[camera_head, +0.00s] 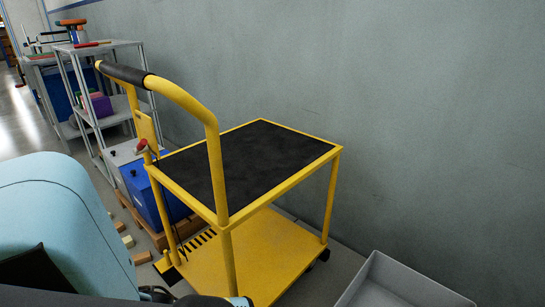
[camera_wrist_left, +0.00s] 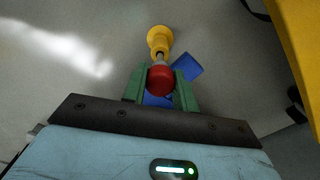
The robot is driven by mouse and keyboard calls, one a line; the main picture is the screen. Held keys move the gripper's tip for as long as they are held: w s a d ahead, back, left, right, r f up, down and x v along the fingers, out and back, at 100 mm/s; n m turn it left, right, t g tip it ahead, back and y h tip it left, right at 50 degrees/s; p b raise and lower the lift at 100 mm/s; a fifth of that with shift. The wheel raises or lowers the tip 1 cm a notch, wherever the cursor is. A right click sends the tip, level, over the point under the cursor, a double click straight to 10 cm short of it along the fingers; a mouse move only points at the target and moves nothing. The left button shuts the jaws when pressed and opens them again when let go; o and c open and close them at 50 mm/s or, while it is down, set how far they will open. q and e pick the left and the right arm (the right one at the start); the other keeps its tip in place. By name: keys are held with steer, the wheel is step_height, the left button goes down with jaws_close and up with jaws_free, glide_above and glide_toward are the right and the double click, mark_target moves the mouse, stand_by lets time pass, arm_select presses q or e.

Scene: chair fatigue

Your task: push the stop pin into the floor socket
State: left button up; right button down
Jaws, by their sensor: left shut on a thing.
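My left gripper (camera_wrist_left: 160,78) has green fingers, which are shut on a round red knob (camera_wrist_left: 160,82) in the left wrist view. A short metallic piece shows just beyond the knob, in line with a stepped yellow part (camera_wrist_left: 159,40). I take the knob to be the head of the stop pin; how deep the pin sits cannot be told. I cannot make out the floor socket in either view. The left gripper's fingers do not show in the head view, where a light-blue arm of mine fills the lower left. My right gripper is not in view.
A yellow cart (camera_head: 262,268) with a black top mat (camera_head: 250,160) stands against the grey wall. A red knob (camera_head: 141,146) sits by its handle. Blue boxes (camera_head: 146,196) and grey shelves (camera_head: 98,124) stand behind it. A grey bin (camera_head: 385,285) is at the lower right.

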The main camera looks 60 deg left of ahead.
arm_select(q)
steer(key=shift+f, duration=0.35)
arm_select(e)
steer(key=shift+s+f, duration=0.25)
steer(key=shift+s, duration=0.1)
arm_select(q)
steer(key=shift+f+b, duration=0.25)
steer(key=shift+b, duration=0.1)
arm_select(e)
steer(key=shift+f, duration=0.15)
arm_select(q)
steer(key=shift+f+b, duration=0.5)
steer(key=shift+f, duration=0.2)
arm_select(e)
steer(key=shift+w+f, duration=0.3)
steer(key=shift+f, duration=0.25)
arm_select(q)
steer(key=o, duration=0.9)
steer(key=shift+r, duration=0.1)
steer(key=shift+o, duration=0.4)
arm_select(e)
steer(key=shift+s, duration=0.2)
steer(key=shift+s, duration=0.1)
